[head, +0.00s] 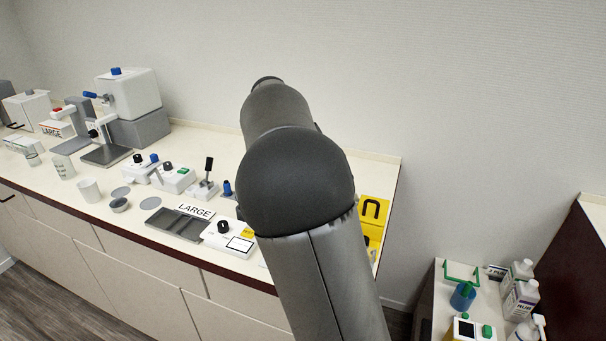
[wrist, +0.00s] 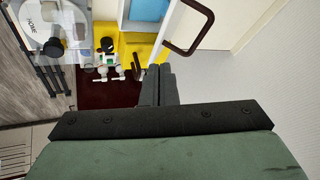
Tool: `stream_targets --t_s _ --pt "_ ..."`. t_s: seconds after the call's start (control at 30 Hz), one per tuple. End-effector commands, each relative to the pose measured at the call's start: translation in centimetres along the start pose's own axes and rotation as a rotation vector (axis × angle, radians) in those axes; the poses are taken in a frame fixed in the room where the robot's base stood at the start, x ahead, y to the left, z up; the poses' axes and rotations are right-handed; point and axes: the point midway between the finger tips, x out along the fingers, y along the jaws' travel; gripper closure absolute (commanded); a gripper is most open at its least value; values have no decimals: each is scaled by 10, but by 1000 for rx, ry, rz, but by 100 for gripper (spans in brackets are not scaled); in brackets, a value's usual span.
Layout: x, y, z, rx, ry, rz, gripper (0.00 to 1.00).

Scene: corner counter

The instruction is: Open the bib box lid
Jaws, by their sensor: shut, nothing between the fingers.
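My gripper (wrist: 158,72) is shut and empty at the middle of the wrist view. It is hidden behind my own arm in the head view. Just beyond the fingertips, a cream panel (wrist: 222,14) carries a dark brown loop handle (wrist: 209,28). The fingertips are below and left of the handle and appear apart from it. Left of the panel is a white-edged, box-like form with a light blue face (wrist: 148,10). I cannot tell for sure whether these are the bib box and its lid. No bib box is clearly readable in the head view.
The wrist view shows a yellow surface (wrist: 138,48), small white-and-black parts (wrist: 106,60) and a HOME-marked device (wrist: 33,22). In the head view, the long counter (head: 135,215) holds several devices. A lower counter at right holds white bottles (head: 522,300) and a green frame (head: 462,274).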

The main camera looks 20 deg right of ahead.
Motion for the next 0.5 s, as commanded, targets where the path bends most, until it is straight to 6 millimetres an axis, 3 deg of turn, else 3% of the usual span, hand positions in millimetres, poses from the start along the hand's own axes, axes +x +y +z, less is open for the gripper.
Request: stream_targets --t_s 0.1,0.27,0.5 --pt "-7 -24 8 160 78 -58 100" --pt "-9 -34 9 236 108 -84 100" --pt "26 -36 3 236 107 -80 100"
